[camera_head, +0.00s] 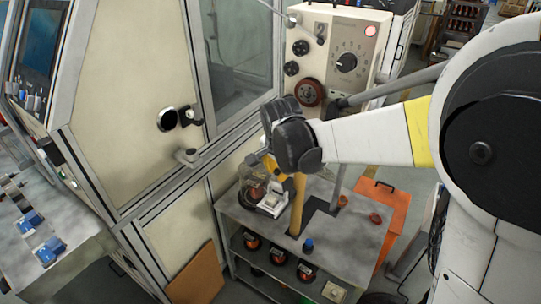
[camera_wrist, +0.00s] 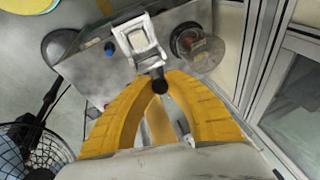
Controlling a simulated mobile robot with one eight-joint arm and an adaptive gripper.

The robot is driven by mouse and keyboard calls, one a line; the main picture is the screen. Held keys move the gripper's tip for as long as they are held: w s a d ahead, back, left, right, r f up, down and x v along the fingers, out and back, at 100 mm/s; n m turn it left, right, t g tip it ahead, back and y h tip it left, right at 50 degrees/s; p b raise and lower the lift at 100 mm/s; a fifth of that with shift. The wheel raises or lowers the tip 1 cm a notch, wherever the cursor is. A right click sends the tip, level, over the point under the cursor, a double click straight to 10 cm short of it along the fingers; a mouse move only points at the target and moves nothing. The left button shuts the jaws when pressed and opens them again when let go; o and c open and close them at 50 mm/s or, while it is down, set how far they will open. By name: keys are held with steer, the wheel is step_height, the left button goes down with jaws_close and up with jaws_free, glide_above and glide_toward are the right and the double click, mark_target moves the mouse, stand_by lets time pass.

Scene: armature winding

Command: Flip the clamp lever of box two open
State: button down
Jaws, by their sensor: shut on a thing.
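In the wrist view, the yellow fingers of my gripper (camera_wrist: 160,84) close around a black ball knob (camera_wrist: 159,87). The knob sits at the end of a short dark lever joined to a white frame-like fixture (camera_wrist: 140,40). The fixture stands on the grey table just beyond the fingertips. In the head view, the white fixture (camera_head: 272,203) is on the table below my wrist. Yellow finger parts show just above it, and the knob cannot be made out there. No number marking box two is readable.
A clear round cover with reddish parts (camera_wrist: 196,44) stands beside the fixture. A small blue-topped item (camera_head: 308,245) is on the grey table (camera_head: 340,240). A machine panel with dials (camera_head: 340,55) rises behind. A framed cabinet wall (camera_head: 140,120) stands left; an orange box (camera_head: 385,210) is right.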

steer(key=shift+w+d+g+y, duration=0.4)
steer(key=shift+w+g+y, duration=0.15)
steer(key=shift+g, duration=0.25)
steer(key=c, duration=1.3)
jaws_free()
